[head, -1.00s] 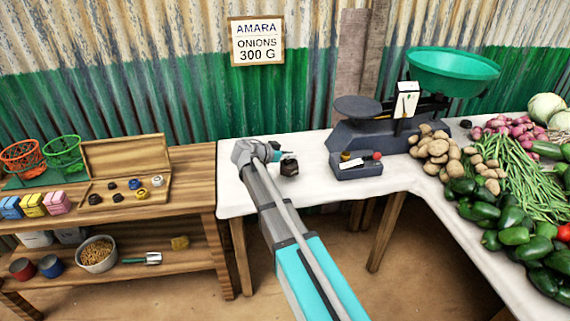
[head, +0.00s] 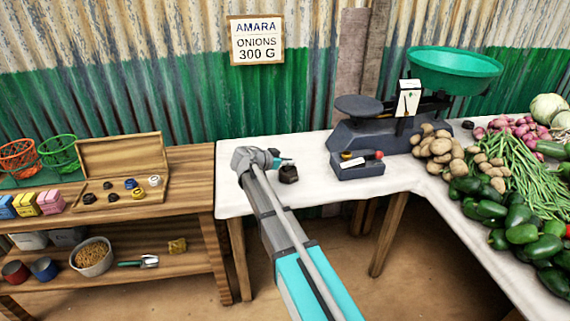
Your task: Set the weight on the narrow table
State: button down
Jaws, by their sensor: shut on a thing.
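A dark, blocky weight (head: 288,174) is at my gripper's fingers, over the left part of the white-covered table (head: 318,150). My gripper (head: 284,164) is shut on it, with the arm reaching in from the bottom of the picture. The weight appears low at the cloth; I cannot tell whether it touches. The fingers are small here, and the arm's end partly hides the hold.
A balance scale (head: 375,136) with a green pan (head: 455,70) stands right of the weight, behind a small grey box (head: 358,168). Vegetables cover the table's right side. A wooden shelf (head: 190,180) with an open weight case stands left. Bare cloth surrounds the weight.

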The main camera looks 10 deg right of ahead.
jog(key=c, duration=0.8)
grip_release()
jog(key=shift+o, duration=0.2)
jog(key=shift+s+a+r, duration=0.15)
jog(key=shift+a+r, duration=0.15)
jog(key=shift+a, duration=0.05)
jog(key=p+v, duration=0.4)
jog(key=v, duration=0.7)
jog(key=shift+p, duration=0.3)
jog(key=shift+s+f, duration=0.1)
